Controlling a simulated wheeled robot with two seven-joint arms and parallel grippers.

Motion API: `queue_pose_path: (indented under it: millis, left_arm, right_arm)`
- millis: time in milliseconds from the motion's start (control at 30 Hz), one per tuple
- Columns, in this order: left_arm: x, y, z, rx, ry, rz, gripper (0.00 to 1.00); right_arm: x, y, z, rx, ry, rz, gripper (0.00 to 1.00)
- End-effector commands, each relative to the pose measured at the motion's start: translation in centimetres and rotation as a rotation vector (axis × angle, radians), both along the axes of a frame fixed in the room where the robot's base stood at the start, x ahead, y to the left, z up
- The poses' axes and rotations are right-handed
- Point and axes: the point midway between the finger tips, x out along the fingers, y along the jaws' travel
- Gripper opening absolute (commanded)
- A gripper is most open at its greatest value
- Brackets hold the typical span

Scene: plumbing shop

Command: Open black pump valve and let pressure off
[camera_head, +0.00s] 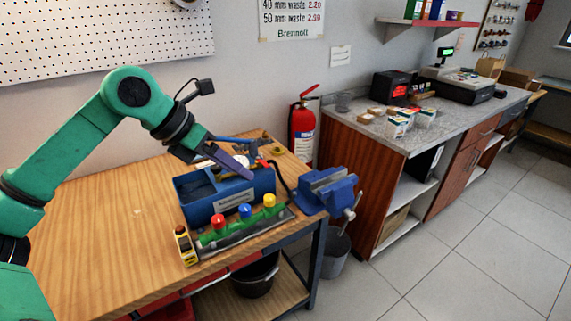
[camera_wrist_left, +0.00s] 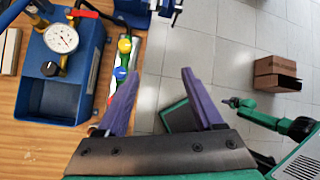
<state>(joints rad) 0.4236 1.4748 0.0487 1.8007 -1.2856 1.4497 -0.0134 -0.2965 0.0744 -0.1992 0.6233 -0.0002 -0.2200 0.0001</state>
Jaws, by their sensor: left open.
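The blue test pump (camera_head: 225,191) stands on the wooden bench; its tank also shows in the left wrist view (camera_wrist_left: 57,98). A black round valve knob (camera_wrist_left: 50,68) sits on the pump's brass fitting, just below a white-faced gauge (camera_wrist_left: 61,39). A red-handled lever (camera_wrist_left: 86,8) is above them. My left gripper (camera_wrist_left: 160,72) has its purple fingers spread with nothing between them. In the head view it (camera_head: 234,162) is over the pump and hides part of its top. In the wrist view the knob lies left of the fingers, apart from them. A green arm at right seems to be my right one; its gripper is unclear.
A green manifold with red, blue and yellow caps (camera_head: 243,211) lies along the pump's front. A yellow-black tool (camera_head: 185,245) stands beside it. A blue vise (camera_head: 327,190) is at the bench's right corner. The bench's left part is bare.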

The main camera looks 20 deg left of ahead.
Motion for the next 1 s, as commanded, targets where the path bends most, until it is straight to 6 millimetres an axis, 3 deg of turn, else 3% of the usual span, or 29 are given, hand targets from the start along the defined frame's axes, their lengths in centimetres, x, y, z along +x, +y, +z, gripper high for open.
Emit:
queue_pose_path:
  millis: [200,400,1000]
  left_arm:
    - [1.7,-5.3,0.0,-0.241,-0.086,-0.055,0.69]
    - [2.7,-8.9,1.1,-0.468,-0.151,-0.058,0.69]
    - [3.1,-9.9,1.6,-0.551,-0.173,-0.048,0.69]
  right_arm:
    - [0.2,0.3,0.0,0.005,-0.003,0.001,0.00]
    - [-0.4,-0.2,0.0,-0.004,0.006,0.003,0.00]
    - [-0.5,-0.5,0.0,-0.007,0.008,0.002,0.00]
